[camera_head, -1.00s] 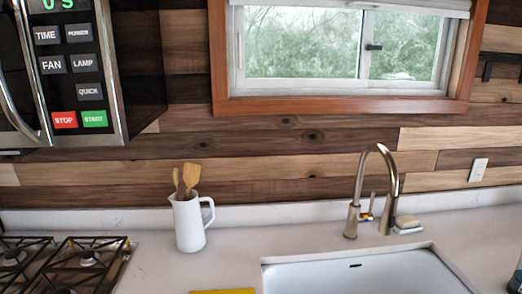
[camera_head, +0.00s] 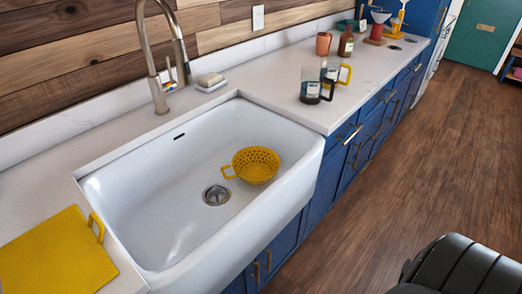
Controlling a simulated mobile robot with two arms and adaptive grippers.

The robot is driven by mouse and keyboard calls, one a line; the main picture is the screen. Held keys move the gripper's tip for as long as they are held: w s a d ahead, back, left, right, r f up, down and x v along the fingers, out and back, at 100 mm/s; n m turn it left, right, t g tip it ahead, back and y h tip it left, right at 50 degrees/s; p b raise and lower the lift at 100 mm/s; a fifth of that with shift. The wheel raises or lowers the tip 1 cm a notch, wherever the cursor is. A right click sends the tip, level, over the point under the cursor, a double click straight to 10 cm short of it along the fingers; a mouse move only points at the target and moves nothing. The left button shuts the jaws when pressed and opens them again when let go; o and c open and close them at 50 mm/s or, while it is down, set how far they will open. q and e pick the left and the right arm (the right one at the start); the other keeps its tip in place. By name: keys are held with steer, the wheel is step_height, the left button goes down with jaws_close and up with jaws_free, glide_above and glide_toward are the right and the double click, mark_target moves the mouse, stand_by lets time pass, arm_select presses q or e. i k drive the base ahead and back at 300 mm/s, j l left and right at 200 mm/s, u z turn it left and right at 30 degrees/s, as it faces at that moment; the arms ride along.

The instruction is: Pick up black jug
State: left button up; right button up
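The black jug (camera_head: 311,90) stands upright on the white counter to the right of the sink. It looks clear-sided with a dark lower part and a black handle on its right. A similar jug with a yellow handle (camera_head: 345,74) stands just behind it to the right and is partly overlapped by it. Neither of my grippers shows in the head view, and nothing is touching the black jug.
The white sink (camera_head: 150,215) holds a yellow colander (camera_head: 256,166). A yellow board (camera_head: 50,255) lies at left. The tap (camera_head: 153,65) rises behind the sink. A copper cup (camera_head: 323,44) and brown bottle (camera_head: 346,42) stand behind the jugs. Wooden floor (camera_head: 420,160) is open at right.

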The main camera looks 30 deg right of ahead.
mark_target(313, 78)
steer(key=z, duration=1)
